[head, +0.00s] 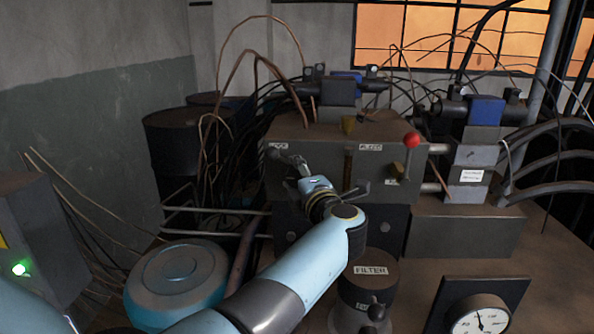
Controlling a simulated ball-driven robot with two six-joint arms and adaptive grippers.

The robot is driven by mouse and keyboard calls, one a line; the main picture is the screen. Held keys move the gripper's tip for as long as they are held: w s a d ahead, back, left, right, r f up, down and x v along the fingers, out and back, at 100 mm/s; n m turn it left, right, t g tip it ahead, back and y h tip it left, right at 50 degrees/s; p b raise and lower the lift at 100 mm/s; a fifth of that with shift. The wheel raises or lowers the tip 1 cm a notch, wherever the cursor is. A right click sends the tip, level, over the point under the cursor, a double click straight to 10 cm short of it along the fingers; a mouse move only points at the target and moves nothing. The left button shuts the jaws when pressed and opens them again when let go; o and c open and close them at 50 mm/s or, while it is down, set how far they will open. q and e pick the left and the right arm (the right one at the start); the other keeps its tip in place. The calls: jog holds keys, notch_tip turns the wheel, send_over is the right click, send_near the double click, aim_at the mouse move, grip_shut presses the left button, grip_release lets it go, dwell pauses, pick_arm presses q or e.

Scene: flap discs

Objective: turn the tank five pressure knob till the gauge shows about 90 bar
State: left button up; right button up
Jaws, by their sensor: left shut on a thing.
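My left gripper (294,168) reaches the left part of the front face of a grey valve block (345,133). It is shut on a small part there, which I take to be the pressure knob; the gripper hides most of it. A small label sits just above, too small to read surely. A round white gauge (481,320) in a dark housing is at the bottom right, cut off by the picture's edge. Its needle points up and slightly left; the numbers are too small to read. My right gripper is not in view.
A red ball-topped lever (411,140) stands at the block's right end. A filter canister (367,291) and a round blue lid (176,282) flank my left arm. Cables and hoses crowd the back. A box with a green light (19,269) is at left.

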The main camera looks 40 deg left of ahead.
pick_arm(q)
jog(key=shift+f+n, duration=0.1)
jog(key=shift+n, duration=0.4)
jog(key=shift+h+p, duration=0.3)
jog(key=o, duration=1.2)
jog(key=shift+s+n, duration=0.1)
jog(key=shift+n, duration=0.2)
